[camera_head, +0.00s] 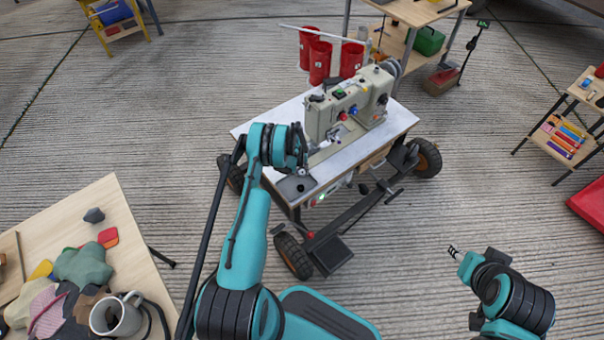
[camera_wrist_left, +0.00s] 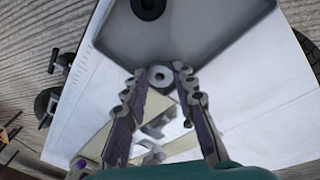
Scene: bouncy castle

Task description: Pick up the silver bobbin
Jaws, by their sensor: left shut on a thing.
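The silver bobbin (camera_wrist_left: 159,77) is a small round disc with a dark centre hole, seen in the left wrist view between my fingertips. My left gripper (camera_wrist_left: 160,73) is shut on it, at the edge of a grey tray (camera_wrist_left: 215,45). In the head view my left gripper (camera_head: 302,172) is over the front left part of the sewing table (camera_head: 390,132), and the bobbin cannot be made out there. A black round bobbin (camera_wrist_left: 149,6) lies in the tray. My right gripper (camera_head: 454,252) is small at the lower right, far from the table; its opening is unclear.
A beige sewing machine (camera_head: 347,103) stands on the table close behind my left gripper. Red thread spools (camera_head: 319,62) stand behind it. A wooden table (camera_head: 105,205) with cloth pieces and a mug (camera_head: 117,314) is at the left. Open floor lies right of the sewing table.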

